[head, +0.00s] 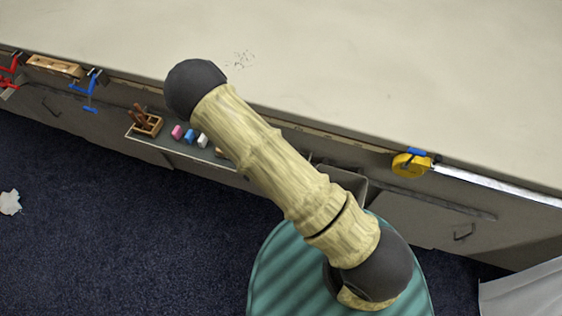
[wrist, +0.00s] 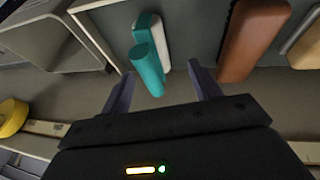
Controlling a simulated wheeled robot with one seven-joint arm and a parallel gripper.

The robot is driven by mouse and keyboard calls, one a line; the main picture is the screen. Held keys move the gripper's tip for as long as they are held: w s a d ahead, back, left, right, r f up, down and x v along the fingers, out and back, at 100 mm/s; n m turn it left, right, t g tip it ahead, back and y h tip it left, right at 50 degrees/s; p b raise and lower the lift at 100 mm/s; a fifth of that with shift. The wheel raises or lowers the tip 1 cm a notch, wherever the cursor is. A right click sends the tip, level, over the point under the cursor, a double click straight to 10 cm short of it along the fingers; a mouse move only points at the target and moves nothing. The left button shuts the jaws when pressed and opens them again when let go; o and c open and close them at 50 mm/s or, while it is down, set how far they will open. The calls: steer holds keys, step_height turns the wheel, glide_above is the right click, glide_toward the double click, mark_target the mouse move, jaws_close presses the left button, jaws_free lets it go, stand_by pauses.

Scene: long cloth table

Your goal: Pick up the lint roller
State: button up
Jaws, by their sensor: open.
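A teal and white item (wrist: 148,66), which looks like the lint roller, lies in a grey compartment in the wrist view. Its rounded teal end points toward my gripper, with a white strip along its right side. My gripper (wrist: 163,82) is open, with one dark finger to each side of the teal end in the picture. Nothing is held, and I cannot tell whether the fingers touch it. In the head view my arm covers this spot, and neither the roller nor my gripper shows.
A brown block-like item (wrist: 252,38) lies right of the roller. A grey box (wrist: 55,42) stands to its left. A yellow tape measure (head: 408,165) hangs at the table edge. The long pale table top (head: 400,70) is mostly clear. A teal ribbed seat (head: 275,265) stands below my arm.

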steer(key=x, duration=0.4)
steer(key=shift+d+f, duration=0.1)
steer(key=shift+d, duration=0.35)
steer(key=shift+w+d+f, duration=0.1)
steer(key=shift+f, duration=0.3)
steer(key=c, duration=1.1)
